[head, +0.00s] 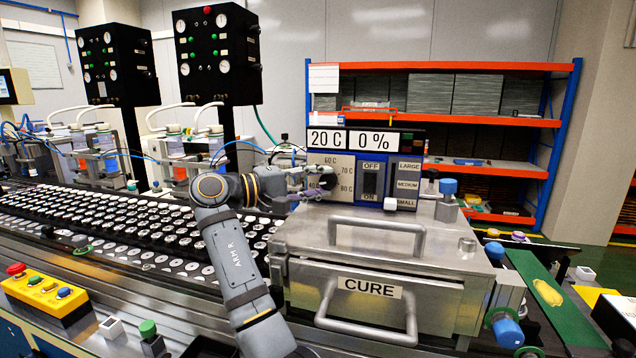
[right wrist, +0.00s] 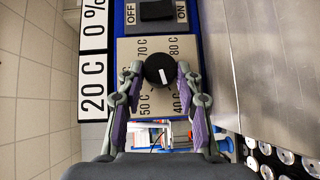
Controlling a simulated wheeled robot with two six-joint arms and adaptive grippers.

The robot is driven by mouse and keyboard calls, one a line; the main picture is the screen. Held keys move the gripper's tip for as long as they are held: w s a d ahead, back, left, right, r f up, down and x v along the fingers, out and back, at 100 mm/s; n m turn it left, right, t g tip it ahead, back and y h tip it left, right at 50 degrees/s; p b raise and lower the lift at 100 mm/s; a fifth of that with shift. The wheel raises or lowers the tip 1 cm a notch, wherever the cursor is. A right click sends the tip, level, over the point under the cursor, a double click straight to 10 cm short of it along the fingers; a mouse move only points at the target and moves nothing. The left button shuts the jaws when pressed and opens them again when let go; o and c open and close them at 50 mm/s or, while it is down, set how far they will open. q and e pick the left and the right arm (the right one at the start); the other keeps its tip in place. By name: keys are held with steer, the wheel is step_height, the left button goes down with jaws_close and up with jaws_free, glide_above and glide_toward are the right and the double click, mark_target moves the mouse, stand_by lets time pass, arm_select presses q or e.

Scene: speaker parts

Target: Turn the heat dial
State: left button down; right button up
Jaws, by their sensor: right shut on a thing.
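The heat dial (right wrist: 160,68) is a round black knob with a white mark, on a beige plate (right wrist: 130,60) printed with temperatures from 40 C to 80 C. The mark sits on the lower part of the knob in the right wrist view; I cannot tell its exact reading. My right gripper (right wrist: 160,78) is shut on the dial, one finger on each side. In the head view the right gripper (head: 318,182) covers most of the dial at the blue control panel. The display (head: 352,139) reads 20 C and 0 %. My left gripper is not in view.
An ON/OFF switch (head: 371,180) and a size slider (head: 390,203) sit right of the dial. The steel CURE oven (head: 375,240) with its handles stands below. A conveyor of small parts (head: 130,230) runs at left, and a green belt (head: 550,300) at right.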

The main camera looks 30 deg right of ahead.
steer(key=m+y+p, duration=0.2)
steer(key=shift+s+r+t+y, duration=0.1)
steer(key=shift+r+t+y, duration=0.2)
steer(key=shift+r, duration=0.1)
steer(key=shift+d+m+t+y+p, duration=0.1)
steer(key=shift+m+t+y+p, duration=0.4)
steer(key=shift+m+y+p, duration=0.4)
steer(key=o, duration=1.2)
steer(key=shift+c, duration=0.2)
steer(key=shift+r, duration=0.1)
